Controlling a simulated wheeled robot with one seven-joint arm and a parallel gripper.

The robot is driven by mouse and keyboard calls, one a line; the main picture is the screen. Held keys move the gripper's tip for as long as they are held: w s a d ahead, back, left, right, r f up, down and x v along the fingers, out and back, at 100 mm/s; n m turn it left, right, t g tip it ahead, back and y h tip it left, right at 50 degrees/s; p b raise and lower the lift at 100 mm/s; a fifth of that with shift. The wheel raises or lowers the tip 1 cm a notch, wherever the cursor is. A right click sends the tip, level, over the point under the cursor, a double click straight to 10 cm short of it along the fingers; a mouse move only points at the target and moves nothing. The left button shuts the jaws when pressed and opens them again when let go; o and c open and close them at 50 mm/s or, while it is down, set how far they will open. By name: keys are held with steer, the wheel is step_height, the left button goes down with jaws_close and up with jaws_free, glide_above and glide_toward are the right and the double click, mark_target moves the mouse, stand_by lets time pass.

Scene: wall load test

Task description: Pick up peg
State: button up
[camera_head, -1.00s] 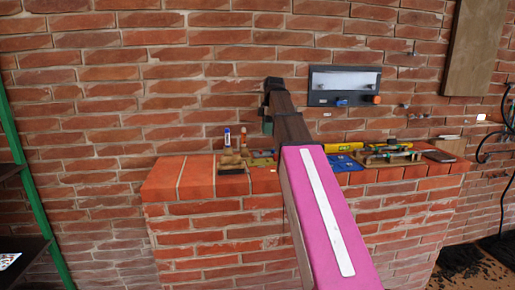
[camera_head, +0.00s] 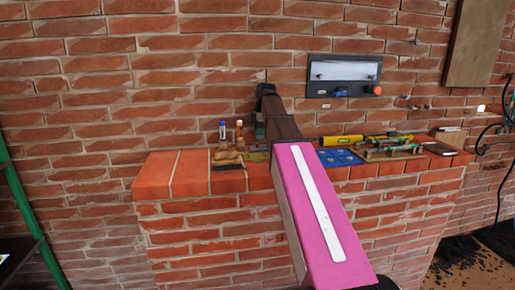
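My pink arm with its dark wrist (camera_head: 280,122) reaches out over the brick ledge. My gripper is at the far end, around the dark tip (camera_head: 264,92), in front of the brick wall. Its fingers cannot be made out, so I cannot tell whether it is open or shut, or holding anything. No peg can be told for sure among the small items on the ledge. Part of the ledge behind my arm is hidden.
The brick ledge (camera_head: 150,178) holds a wooden-handled brush (camera_head: 228,158), a blue-capped tube (camera_head: 222,130), a yellow level (camera_head: 341,141), a blue mat (camera_head: 340,157) and tools (camera_head: 390,150). Black cables (camera_head: 500,130) hang right.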

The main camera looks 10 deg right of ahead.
mark_target(258, 144)
steer(key=f, duration=0.4)
steer(key=shift+s+a+f, duration=0.15)
steer(key=shift+a, duration=0.2)
jaws_close()
